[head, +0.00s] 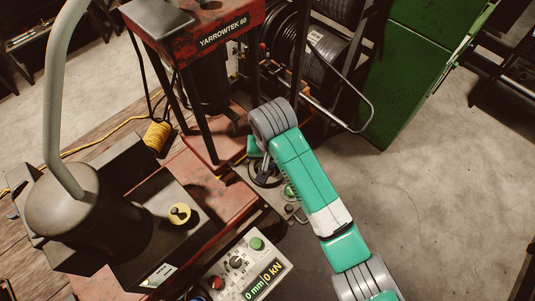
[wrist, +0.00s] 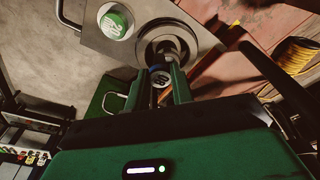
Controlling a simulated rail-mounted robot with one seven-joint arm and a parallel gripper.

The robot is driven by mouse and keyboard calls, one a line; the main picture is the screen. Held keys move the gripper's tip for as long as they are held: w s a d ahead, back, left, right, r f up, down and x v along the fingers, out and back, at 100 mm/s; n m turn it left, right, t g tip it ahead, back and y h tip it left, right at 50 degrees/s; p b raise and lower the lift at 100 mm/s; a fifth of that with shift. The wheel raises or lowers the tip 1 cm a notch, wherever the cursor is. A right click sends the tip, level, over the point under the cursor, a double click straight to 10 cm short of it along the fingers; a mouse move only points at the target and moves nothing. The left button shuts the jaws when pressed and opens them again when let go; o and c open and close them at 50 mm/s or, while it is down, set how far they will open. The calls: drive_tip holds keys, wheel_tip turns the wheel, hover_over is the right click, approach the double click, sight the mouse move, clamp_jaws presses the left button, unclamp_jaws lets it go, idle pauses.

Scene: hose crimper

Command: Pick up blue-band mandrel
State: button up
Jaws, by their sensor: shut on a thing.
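My gripper (wrist: 161,82) is shut on the blue-band mandrel (wrist: 155,68) in the wrist view. The mandrel cannot be made out there.
A green-topped piece marked 20 (wrist: 115,21) stands on the plate close by; it also shows in the head view (head: 290,191). The red YARROWTEK 60 machine (head: 222,40) rises behind. A control box (head: 250,268) is in front. Bare floor (head: 430,190) lies to the right.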

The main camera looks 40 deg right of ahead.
drive_tip(key=s+a, duration=0.1)
drive_tip(key=s, duration=0.2)
drive_tip(key=s+a+r+p, duration=0.1)
drive_tip(key=s+a, duration=0.1)
drive_tip(key=s, duration=0.2)
drive_tip(key=s+a+p, duration=0.1)
drive_tip(key=s+a, duration=0.1)
drive_tip(key=s, duration=0.2)
drive_tip(key=shift+s+r, duration=0.1)
drive_tip(key=shift+r, duration=0.15)
drive_tip(key=shift+s+a+f, duration=0.1)
drive_tip(key=shift+s+a, duration=0.1)
drive_tip(key=shift+s, duration=0.15)
